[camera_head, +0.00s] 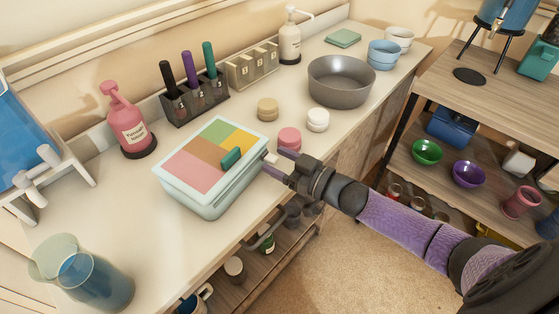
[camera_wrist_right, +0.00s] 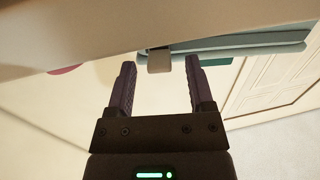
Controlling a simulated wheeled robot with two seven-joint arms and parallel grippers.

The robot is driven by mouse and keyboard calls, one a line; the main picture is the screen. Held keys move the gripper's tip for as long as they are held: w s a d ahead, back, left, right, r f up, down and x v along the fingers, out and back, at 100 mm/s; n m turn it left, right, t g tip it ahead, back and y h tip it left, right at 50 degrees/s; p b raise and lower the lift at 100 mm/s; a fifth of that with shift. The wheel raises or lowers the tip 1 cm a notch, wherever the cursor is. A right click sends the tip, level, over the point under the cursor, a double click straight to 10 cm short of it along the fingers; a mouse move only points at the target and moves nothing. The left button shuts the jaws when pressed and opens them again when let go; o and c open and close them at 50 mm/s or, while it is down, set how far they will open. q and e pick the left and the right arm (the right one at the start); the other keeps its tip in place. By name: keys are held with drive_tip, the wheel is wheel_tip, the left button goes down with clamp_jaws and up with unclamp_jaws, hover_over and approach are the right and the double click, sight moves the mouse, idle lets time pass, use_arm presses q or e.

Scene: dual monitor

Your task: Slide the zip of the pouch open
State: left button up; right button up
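The pouch (camera_head: 222,200) is a pale teal box-like case on the counter, with a pink, brown, green and yellow patchwork top and a darker teal tab (camera_head: 231,159). A small light tab (camera_head: 270,157), which looks like the zip pull, sticks out at its right end. In the right wrist view this tab (camera_wrist_right: 159,61) hangs at the edge of the teal pouch (camera_wrist_right: 235,48). My right gripper (camera_head: 272,163) is open at the pouch's right end, its fingers on either side of the tab in the picture; I cannot tell if they touch it. My left gripper is out of view.
Pink (camera_head: 289,138) and white (camera_head: 317,120) round jars stand near my right gripper. A pink pump bottle (camera_head: 127,122) and a dark marker rack (camera_head: 196,104) stand behind the pouch. A glass pitcher (camera_head: 88,280) is at the front left. A grey bowl (camera_head: 341,82) is further back.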

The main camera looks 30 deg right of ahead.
drive_tip(key=p+v, duration=0.3)
drive_tip(key=v, duration=0.7)
drive_tip(key=shift+a, duration=0.1)
